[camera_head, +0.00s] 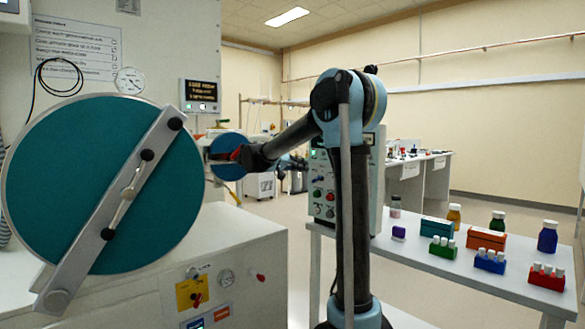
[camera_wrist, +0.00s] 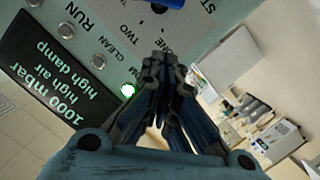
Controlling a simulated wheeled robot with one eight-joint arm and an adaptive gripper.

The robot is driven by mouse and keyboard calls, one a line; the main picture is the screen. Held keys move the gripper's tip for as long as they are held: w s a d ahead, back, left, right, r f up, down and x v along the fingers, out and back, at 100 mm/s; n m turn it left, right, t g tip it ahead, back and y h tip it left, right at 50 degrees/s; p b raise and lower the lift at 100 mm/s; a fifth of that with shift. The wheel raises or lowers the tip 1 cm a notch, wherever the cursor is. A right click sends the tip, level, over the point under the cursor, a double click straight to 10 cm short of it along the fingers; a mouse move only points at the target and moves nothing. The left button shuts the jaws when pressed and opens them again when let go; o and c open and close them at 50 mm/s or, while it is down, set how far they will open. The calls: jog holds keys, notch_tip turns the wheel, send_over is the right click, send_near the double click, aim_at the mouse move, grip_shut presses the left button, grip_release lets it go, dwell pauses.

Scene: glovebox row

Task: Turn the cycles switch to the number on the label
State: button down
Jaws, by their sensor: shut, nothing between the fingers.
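My gripper (camera_wrist: 165,62) is shut and empty in the wrist view, its dark fingertips in front of a pale green panel. The panel (camera_wrist: 205,22) appears upside down there, with the words ONE and TWO around a switch position near the top edge. A dark blue part (camera_wrist: 160,3), perhaps the switch's handle, is cut off by that edge, so its setting cannot be read. The fingertips look apart from it. No label with a cycle number is readable.
A black screen (camera_wrist: 45,80) reads 1000 mbar, high air, high damp. A large teal round door (camera_head: 70,180) stands left. A table (camera_head: 420,262) at right holds bottles and coloured racks. Open floor lies behind.

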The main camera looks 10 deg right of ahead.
aim_at(317, 179)
jog(key=shift+s+d+f, duration=0.3)
jog(key=shift+s+f, duration=0.2)
jog(key=shift+f, duration=0.3)
jog(key=shift+s+d+f, duration=0.3)
jog(key=shift+s+f, duration=0.2)
jog(key=shift+f, duration=0.3)
jog(key=shift+a, duration=0.1)
